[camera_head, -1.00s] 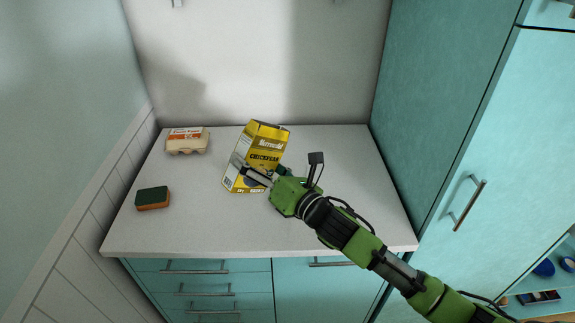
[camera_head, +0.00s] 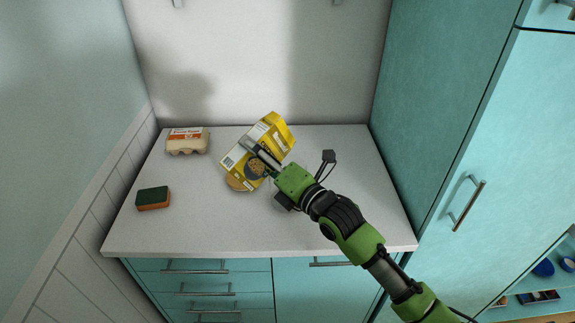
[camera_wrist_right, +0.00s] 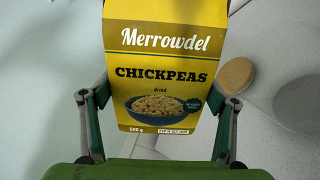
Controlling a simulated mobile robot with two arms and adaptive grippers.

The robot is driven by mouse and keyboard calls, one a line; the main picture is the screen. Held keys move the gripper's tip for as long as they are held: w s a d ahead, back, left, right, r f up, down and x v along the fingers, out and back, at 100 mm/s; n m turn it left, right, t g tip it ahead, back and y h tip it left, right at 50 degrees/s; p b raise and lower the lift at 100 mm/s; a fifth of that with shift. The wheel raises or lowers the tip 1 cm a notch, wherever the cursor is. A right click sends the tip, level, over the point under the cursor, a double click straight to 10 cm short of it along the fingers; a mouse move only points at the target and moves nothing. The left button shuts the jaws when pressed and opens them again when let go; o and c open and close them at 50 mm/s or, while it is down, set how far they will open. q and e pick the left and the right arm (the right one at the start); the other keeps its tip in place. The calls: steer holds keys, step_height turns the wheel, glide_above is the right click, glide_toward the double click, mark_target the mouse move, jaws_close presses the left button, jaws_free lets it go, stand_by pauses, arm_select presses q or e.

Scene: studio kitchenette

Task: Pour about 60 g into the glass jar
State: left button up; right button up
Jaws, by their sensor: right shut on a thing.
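A yellow and white chickpeas box (camera_head: 268,134) is above the counter, its top leaning to the right in the head view. My right gripper (camera_head: 262,160) is shut on it. In the right wrist view the fingers (camera_wrist_right: 160,115) are on either side of the box (camera_wrist_right: 158,60), whose front reads "Merrowdel Chickpeas". A flat tan disc, perhaps a lid (camera_head: 236,184), lies on the counter just below the box, partly covered by it. The disc also shows in the right wrist view (camera_wrist_right: 237,75). I cannot make out the glass jar clearly. My left gripper is out of view.
An egg carton (camera_head: 187,141) stands at the back left of the white counter (camera_head: 200,225). A green and orange sponge (camera_head: 153,198) lies near the left edge. The counter's right side is clear; a tall teal cabinet (camera_head: 440,130) borders it.

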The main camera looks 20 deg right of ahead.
mark_target(276, 151)
steer(key=shift+d+m, duration=0.15)
steer(key=shift+m, duration=0.45)
steer(key=shift+w+d+f+m, duration=0.15)
steer(key=shift+d+m, duration=0.1)
steer(key=shift+m, duration=0.35)
steer(key=shift+w+d+r+m, duration=0.1)
steer(key=shift+d+m, duration=0.1)
steer(key=shift+m, duration=0.4)
steer(key=shift+w+d+f+m, duration=0.2)
steer(key=shift+d+m, duration=0.1)
steer(key=shift+m, duration=0.5)
steer(key=shift+w+d+r+m+p, duration=0.1)
steer(key=shift+d+r+m+p, duration=0.4)
steer(key=shift+m, duration=0.4)
steer(key=shift+w+d+r+m+p, duration=0.15)
steer(key=shift+d+r+m+p, duration=0.25)
steer(key=shift+m, duration=0.2)
stand_by(2.4)
steer(key=shift+a+f, duration=0.1)
